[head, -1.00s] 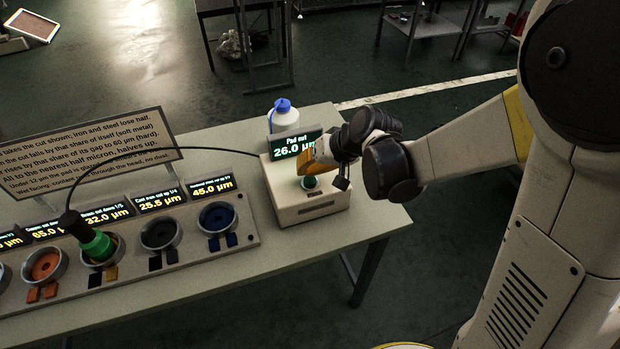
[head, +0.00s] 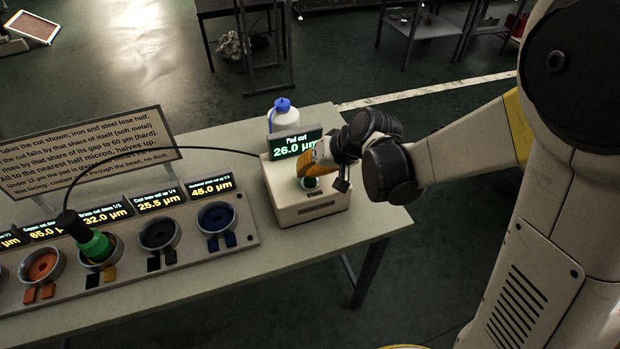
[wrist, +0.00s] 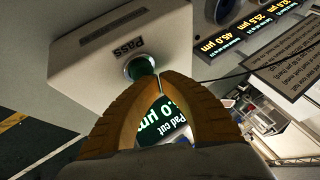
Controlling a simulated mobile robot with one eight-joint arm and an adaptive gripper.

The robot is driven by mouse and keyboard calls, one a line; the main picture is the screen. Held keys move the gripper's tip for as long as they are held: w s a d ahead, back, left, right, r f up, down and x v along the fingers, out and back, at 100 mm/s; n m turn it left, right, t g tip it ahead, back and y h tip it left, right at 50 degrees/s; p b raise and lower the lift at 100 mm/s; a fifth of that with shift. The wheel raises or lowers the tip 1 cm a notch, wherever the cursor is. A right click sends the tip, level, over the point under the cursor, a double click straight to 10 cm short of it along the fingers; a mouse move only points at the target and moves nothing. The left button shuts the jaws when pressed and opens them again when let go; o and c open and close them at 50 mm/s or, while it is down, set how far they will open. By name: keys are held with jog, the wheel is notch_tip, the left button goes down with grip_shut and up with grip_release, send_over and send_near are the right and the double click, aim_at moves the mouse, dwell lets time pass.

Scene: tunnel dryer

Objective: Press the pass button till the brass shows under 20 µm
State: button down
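The pass button (wrist: 140,68) is a green round cap in a metal ring on the white pad box, marked PASS; it also shows in the head view (head: 310,183). My gripper (wrist: 160,79) has its orange fingers together, tips right beside the button; I cannot tell whether they touch it. It also shows in the head view (head: 311,168). The box's display (head: 296,144) reads "Pad cut 26.0 µm". The green pad tool (head: 95,243) stands in a cup whose readout (head: 104,214), apparently the brass one, shows 32.0 µm.
Other cups stand in the row: copper (head: 42,265) at 65.0, cast iron (head: 159,235) at 25.5, and a blue one (head: 216,218) at 45.0. A black cable (head: 150,150) arches from the tool to the box. A rule sign (head: 85,152) and a white bottle (head: 283,116) stand behind.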

aim_at(306, 178)
jog(key=shift+f+b, duration=0.4)
jog(key=shift+f, duration=0.1)
jog(key=shift+r, duration=0.1)
dwell(0.5)
jog(key=shift+r+p, duration=0.7)
jog(key=shift+r, duration=0.15)
jog(key=shift+r, duration=0.1)
notch_tip(306, 178, up, 5)
jog(key=p, duration=0.4)
dwell(0.6)
